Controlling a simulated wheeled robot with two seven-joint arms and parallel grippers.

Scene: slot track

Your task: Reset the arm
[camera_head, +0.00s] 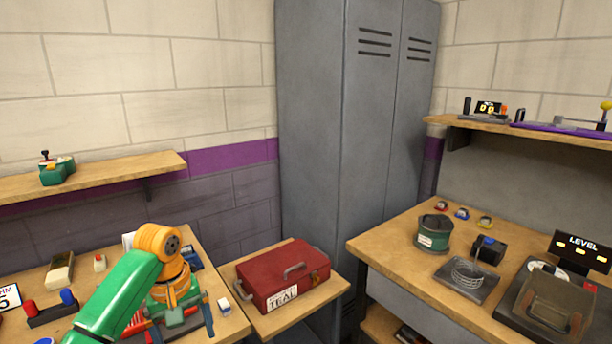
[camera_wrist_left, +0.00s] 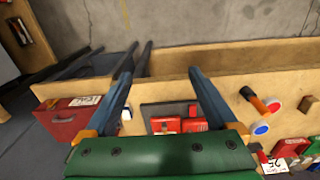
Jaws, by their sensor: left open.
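My left arm, green with an orange wrist, comes in from the lower left in the head view and reaches over the left bench. My left gripper (camera_head: 182,322) points down over that bench, partly hidden by its own wrist. In the left wrist view its two blue-grey fingers (camera_wrist_left: 162,78) stand wide apart with nothing held between them. Small red items (camera_wrist_left: 166,125) lie on the bench beyond the palm, seen between the fingers. My right arm and gripper are not in view.
A red toolbox (camera_head: 283,283) labelled TEAL sits on a low stand right of the gripper. Grey lockers (camera_head: 345,110) stand behind. The right bench (camera_head: 395,238) holds a green tin (camera_head: 433,233) and devices. A shelf (camera_head: 110,175) hangs above the left bench.

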